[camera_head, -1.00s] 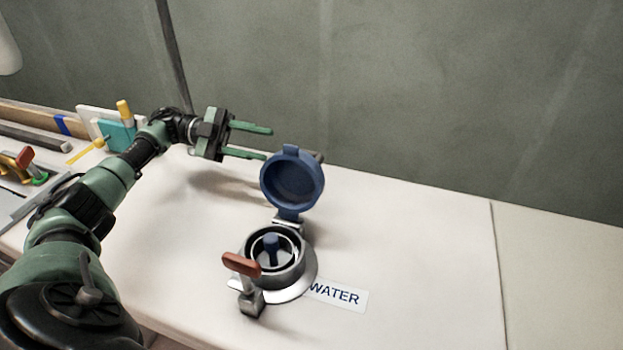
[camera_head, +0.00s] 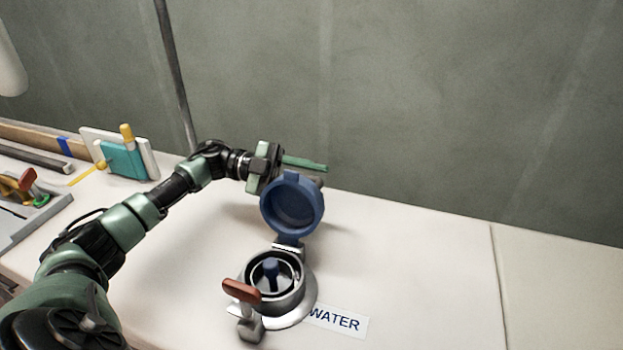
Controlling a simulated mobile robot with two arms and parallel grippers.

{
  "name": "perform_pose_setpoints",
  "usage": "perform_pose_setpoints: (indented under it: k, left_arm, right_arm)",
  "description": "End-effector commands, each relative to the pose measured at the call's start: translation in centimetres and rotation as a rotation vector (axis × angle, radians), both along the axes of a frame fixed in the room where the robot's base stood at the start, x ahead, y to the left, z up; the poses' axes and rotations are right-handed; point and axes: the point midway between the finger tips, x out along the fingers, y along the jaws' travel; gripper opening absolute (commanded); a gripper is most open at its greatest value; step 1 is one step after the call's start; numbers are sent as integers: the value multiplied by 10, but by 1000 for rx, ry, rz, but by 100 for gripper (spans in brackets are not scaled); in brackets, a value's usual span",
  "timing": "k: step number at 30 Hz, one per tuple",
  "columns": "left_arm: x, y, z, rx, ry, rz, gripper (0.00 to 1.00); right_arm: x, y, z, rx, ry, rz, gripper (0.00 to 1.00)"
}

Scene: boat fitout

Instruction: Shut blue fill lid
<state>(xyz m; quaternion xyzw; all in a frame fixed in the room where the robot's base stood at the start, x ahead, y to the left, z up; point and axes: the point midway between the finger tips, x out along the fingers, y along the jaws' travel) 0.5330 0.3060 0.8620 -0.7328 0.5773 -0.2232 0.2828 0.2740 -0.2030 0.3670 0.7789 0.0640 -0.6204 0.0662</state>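The blue fill lid (camera_head: 292,205) stands open, upright on its hinge at the back of the round metal fill fitting (camera_head: 291,301). A latch with a red-brown handle (camera_head: 241,291) stands at the front left of the fitting. My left gripper (camera_head: 304,172) is behind the lid at its upper left. One green finger shows above the lid; the other is hidden behind it. I cannot tell whether it touches the lid. My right gripper is not in view.
A "WATER" label (camera_head: 338,319) lies right of the fitting. At the left are a teal block (camera_head: 122,158) with yellow parts and a grey tray (camera_head: 38,218) of tools. A wall (camera_head: 420,110) rises behind. The white counter (camera_head: 420,255) is clear on the right.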

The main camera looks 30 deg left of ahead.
Motion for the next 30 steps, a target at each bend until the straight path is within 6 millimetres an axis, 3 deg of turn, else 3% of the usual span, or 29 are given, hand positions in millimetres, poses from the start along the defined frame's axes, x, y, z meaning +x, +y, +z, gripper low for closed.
perform_pose_setpoints:
  k: [6, 10, 30]
  left_arm:
    - [0, 0, 0, 0, 0, 0, 35]
    - [0, 0, 0, -1, 0, 1, 0]
    - [2, 3, 7, -6, -9, 8, 0]
  right_arm:
    - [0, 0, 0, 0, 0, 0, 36]
    - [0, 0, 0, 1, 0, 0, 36]
    - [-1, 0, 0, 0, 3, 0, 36]
